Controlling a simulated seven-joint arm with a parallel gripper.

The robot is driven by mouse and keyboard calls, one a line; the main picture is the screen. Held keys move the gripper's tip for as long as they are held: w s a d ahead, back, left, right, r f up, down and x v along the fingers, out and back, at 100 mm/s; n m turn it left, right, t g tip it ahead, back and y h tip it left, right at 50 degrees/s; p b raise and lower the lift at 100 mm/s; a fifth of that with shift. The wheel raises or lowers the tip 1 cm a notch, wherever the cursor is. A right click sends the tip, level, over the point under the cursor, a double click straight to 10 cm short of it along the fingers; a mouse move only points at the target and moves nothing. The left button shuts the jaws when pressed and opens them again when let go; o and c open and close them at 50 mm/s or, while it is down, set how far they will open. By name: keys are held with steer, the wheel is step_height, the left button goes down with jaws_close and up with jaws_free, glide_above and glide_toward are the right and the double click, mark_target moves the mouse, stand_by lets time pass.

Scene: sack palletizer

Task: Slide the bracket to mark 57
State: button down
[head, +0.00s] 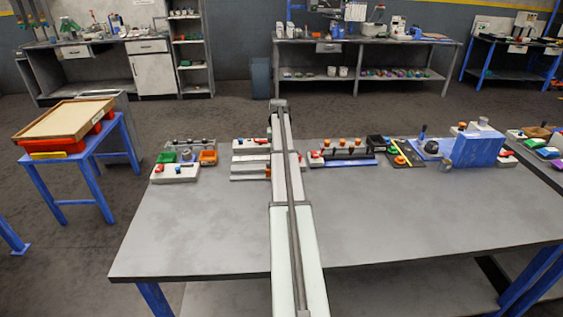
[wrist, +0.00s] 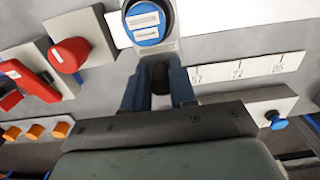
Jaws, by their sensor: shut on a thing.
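The bracket (wrist: 168,52) is a grey piece at the top middle of the wrist view, with a dark round top carrying a blue disc and white labels. My gripper (wrist: 159,76) has its two blue fingers shut on a dark knob at the bracket's near end. The bracket sits across a white scale strip (wrist: 262,66), with marks reading 57, 72 and a third that looks like 85 to its right. Mark 57 lies just right of the bracket and my right finger. In the head view my arm hides the bracket and the fingers.
A red knob on a grey block (wrist: 68,55) and a red handle (wrist: 30,80) are left of the bracket. Orange knobs (wrist: 38,131) are lower left. A blue button (wrist: 276,121) sits on a block at right. The grey table (head: 200,225) is clear in front.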

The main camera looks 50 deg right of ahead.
steer(key=shift+w+a+f, duration=0.2)
steer(key=shift+w+a, duration=0.6)
steer(key=shift+a, duration=0.05)
steer(key=shift+w+a+f, duration=0.15)
steer(key=shift+w+a, duration=0.65)
steer(key=shift+a, duration=0.05)
steer(key=c, duration=1.1)
jaws_free()
steer(key=shift+o, duration=0.2)
steer(key=shift+r, duration=0.1)
steer(key=o, duration=0.3)
steer(key=shift+r, duration=0.25)
steer(key=shift+w+d+r, duration=0.1)
steer(key=shift+r, duration=2)
